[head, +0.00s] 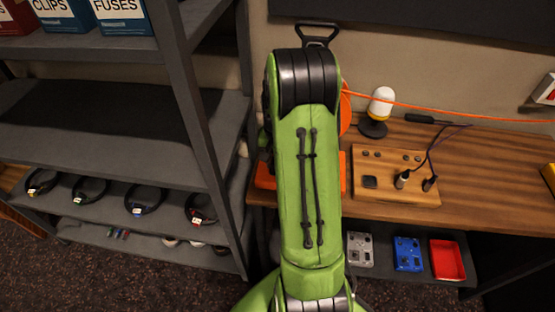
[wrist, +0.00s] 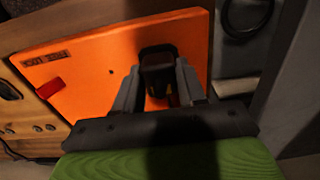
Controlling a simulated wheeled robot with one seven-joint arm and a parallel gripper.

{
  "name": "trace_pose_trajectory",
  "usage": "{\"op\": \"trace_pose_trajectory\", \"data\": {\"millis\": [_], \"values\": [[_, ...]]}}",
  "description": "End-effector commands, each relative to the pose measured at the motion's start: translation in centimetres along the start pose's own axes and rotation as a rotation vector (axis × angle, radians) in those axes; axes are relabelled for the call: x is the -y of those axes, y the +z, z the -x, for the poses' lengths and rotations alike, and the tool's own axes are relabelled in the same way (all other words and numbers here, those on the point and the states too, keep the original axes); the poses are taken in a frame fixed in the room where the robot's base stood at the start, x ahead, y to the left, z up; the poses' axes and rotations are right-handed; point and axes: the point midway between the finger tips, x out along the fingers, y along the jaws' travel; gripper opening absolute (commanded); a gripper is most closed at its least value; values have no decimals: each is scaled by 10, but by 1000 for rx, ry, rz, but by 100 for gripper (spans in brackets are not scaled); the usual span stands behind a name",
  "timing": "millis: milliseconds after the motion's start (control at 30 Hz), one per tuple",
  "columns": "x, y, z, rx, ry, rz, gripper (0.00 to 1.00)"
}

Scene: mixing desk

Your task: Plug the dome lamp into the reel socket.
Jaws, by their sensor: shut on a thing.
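In the wrist view the orange panel (wrist: 85,75) carries a dark label and a red switch (wrist: 48,88). My gripper (wrist: 157,82) is shut on a dark plug (wrist: 157,58) over this panel. The plug hides what is beneath it, so I cannot tell whether it touches a socket.
A wooden board (head: 375,190) on the desk holds two plugs with dark cords. An orange cable (head: 450,114) crosses above the desk. A grey shelf unit (head: 190,100) stands close on the left. Trays and boxes lie under the desk. The desk's right part is mostly clear.

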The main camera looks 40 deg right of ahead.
Motion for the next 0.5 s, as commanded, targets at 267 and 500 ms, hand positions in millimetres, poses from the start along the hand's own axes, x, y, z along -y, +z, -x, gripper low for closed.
{"op": "trace_pose_trajectory", "data": {"millis": [267,500], "values": [[0,0,-5,0,0,0,48],[0,0,-4,0,0,0,70]]}}
